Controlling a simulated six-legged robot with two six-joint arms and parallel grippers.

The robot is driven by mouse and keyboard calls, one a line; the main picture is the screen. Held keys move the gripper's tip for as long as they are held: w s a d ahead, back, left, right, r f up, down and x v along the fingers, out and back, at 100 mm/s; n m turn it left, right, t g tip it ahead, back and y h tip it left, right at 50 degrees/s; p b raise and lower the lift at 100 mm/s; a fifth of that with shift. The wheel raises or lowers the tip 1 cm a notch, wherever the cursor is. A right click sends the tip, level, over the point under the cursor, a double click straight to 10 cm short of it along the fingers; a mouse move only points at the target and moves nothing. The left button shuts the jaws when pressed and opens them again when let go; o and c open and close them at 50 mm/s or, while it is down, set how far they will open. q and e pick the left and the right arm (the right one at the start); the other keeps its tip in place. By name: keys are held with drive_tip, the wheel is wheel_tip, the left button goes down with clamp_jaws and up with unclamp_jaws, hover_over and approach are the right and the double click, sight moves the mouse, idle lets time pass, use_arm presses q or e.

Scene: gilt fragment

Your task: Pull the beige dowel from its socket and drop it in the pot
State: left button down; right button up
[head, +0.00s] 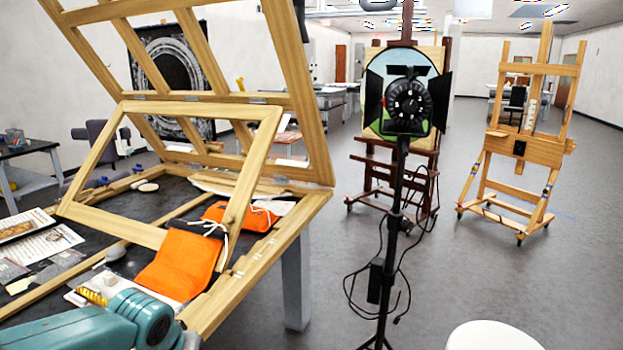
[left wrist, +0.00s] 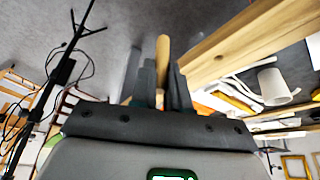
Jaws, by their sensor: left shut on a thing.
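The beige dowel (left wrist: 162,62) stands up between the dark fingers of my left gripper (left wrist: 162,82) in the left wrist view. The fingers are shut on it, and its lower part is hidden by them. I cannot make out the socket. A white cup-like thing (left wrist: 277,86) shows to the right in the left wrist view, apart from the gripper; I cannot tell whether it is the pot. In the head view only my teal left arm shows at the bottom left, without its fingertips. My right gripper is in neither view.
A dark table with a wooden rim (head: 262,258) holds a raised wooden frame (head: 168,110), orange bags (head: 180,264) and papers (head: 38,248). A black lamp stand (head: 392,220) with cables stands to its right. A white round top (head: 492,337) shows at the bottom right.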

use_arm(q)
drive_tip(key=s+d+f, duration=0.1)
drive_tip(key=d+f, duration=0.2)
drive_tip(key=f, duration=0.1)
drive_tip(key=shift+s+d+f+m, duration=0.25)
drive_tip(key=shift+d+f+m, duration=0.05)
drive_tip(key=shift+d, duration=0.1)
drive_tip(key=shift+s+a, duration=0.1)
drive_tip(key=shift+s, duration=0.05)
